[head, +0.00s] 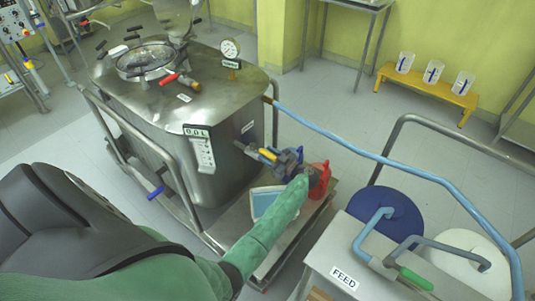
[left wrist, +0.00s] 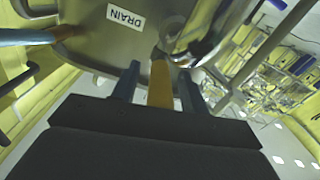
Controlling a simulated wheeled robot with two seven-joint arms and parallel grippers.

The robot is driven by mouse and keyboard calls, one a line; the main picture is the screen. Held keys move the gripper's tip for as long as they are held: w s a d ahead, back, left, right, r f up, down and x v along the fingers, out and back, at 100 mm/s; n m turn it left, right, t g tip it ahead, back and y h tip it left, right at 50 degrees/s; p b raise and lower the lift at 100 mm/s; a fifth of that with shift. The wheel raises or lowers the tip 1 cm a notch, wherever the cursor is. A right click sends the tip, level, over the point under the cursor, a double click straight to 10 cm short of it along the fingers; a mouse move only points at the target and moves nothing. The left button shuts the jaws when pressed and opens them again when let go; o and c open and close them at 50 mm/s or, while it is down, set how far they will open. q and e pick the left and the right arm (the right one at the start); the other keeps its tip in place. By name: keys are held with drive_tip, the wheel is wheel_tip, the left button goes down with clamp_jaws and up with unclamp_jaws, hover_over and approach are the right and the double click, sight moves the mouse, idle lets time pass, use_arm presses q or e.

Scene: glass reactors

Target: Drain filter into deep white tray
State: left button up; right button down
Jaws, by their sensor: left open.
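The steel filter vessel (head: 210,100) stands on a wheeled trolley in the head view. Its DRAIN label (left wrist: 126,18) shows in the left wrist view. A yellow handle (left wrist: 160,85) sits below the vessel and lies between the two dark blue fingers of my left gripper (left wrist: 158,78). The fingers stand apart, one on each side of the handle; contact is not clear. In the head view my left gripper (head: 279,157) is at the vessel's lower right side. The tray (head: 263,203), pale-rimmed with a bluish inside, is on the trolley below, partly hidden by my green sleeve. My right gripper is not in view.
A red part (head: 319,179) is beside my left wrist. A blue hose (head: 370,155) runs from the vessel to the lower right. A FEED cart (head: 352,240) with drums behind it stands at right. A yellow bench (head: 430,87) holds beakers.

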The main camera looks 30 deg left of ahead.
sight(255, 149)
use_arm(q)
drive_tip(key=shift+a, duration=0.25)
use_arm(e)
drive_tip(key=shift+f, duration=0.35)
use_arm(q)
clamp_jaws()
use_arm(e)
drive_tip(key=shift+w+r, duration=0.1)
